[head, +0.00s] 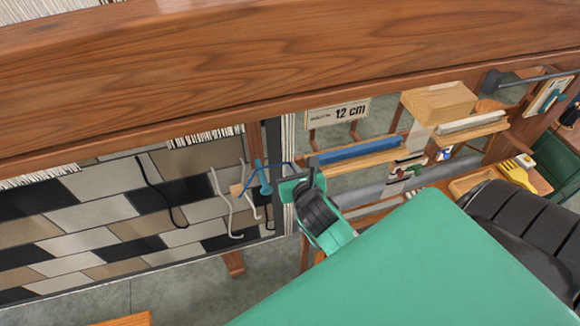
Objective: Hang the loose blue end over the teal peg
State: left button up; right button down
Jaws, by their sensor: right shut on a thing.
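A thin blue end (280,163) shows in the head view, running from the woven panel across to my right gripper. My right gripper (294,177) is shut on it at the panel's right edge. The teal peg (264,181) stands just left of the gripper, at the right side of the panel. The blue end passes close by the upper part of the peg; whether it touches or lies over it I cannot tell. The strand's tip is hidden at the jaws. My left gripper is not in view.
The woven panel (95,212) has cream ends (224,198) and a black end (154,190) hanging loose near the peg. A thick wooden beam (250,55) crosses above. A "12 cm" sign (338,114) and shelves with blue and grey pieces are at right.

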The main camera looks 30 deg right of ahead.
jog(key=shift+f, duration=0.1)
notch_tip(320, 180, down, 7)
jog(key=w+a+b, duration=0.1)
jog(key=b, duration=0.3)
jog(key=shift+a+f+b, duration=0.15)
jog(key=shift+a+b, duration=0.15)
jog(key=shift+b, duration=0.05)
